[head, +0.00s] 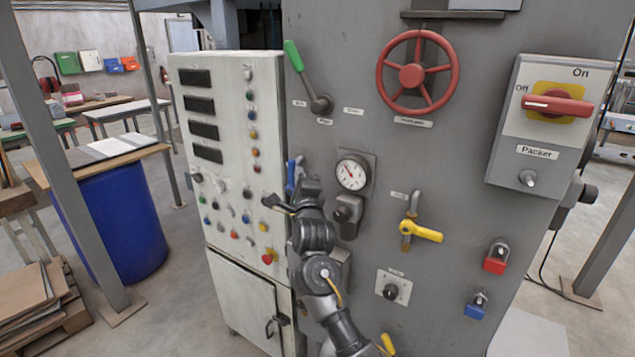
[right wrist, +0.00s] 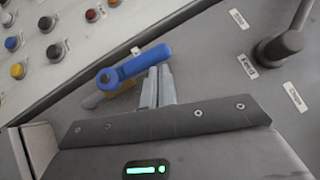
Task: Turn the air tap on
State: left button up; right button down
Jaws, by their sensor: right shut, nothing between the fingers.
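A tap with a blue lever handle (head: 290,176) is on the left edge of the grey machine panel, partly hidden behind my right gripper (head: 297,186). In the right wrist view the blue handle (right wrist: 135,68) slants up to the right from its round pivot, with a brass-coloured body behind it. My right gripper's fingers (right wrist: 158,86) are shut and empty, just below the handle; I cannot tell whether they touch it. A second tap with a yellow lever (head: 422,232) sits on a brass pipe further right, its lever pointing right. The tap labels are too small to read. My left gripper is not in view.
A pressure gauge (head: 352,173) is right of my gripper, with a green-handled lever (head: 294,57) and a red handwheel (head: 413,74) above. A white button cabinet (head: 232,150) stands to the left. A Packer switch (head: 556,104) and red padlock (head: 496,256) are at the right.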

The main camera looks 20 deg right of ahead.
jog(key=shift+w+a+r, duration=0.1)
jog(key=shift+w+r, duration=0.1)
jog(key=shift+r, duration=0.15)
dwell(0.6)
jog(key=shift+a, duration=0.1)
